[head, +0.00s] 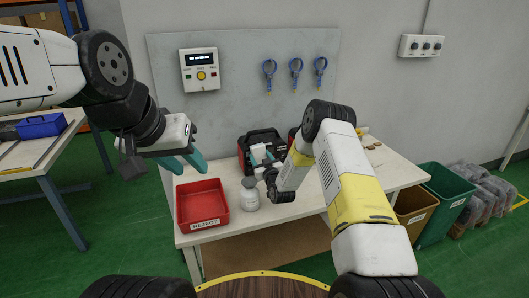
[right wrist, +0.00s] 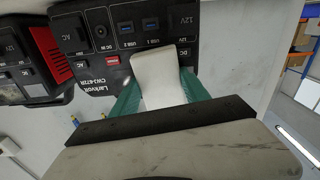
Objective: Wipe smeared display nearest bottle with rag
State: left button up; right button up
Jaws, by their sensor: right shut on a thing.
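A white rag (right wrist: 155,78) is pinched between the green fingers of my right gripper (right wrist: 153,95), right in front of a black power station (right wrist: 95,55) with sockets and switches. In the head view this power station (head: 258,138) stands at the back of the table, with my right gripper (head: 264,162) at its front. I cannot tell whether the rag touches it. Its display and any smear are not visible. A white bottle (head: 250,197) stands upright before it. My left gripper (head: 184,163) is open and empty above the table's left end.
A red REJECT tray (head: 202,206) is left of the bottle on the table (head: 290,209). A second power station (right wrist: 28,60) with a red side stands beside the first. A control box (head: 200,70) and blue-handled tools (head: 296,72) are on the wall. Bins (head: 443,190) stand at right.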

jog(key=v, duration=0.6)
dwell(0.5)
jog(key=shift+s, duration=0.1)
jog(key=v, duration=0.3)
dwell(0.3)
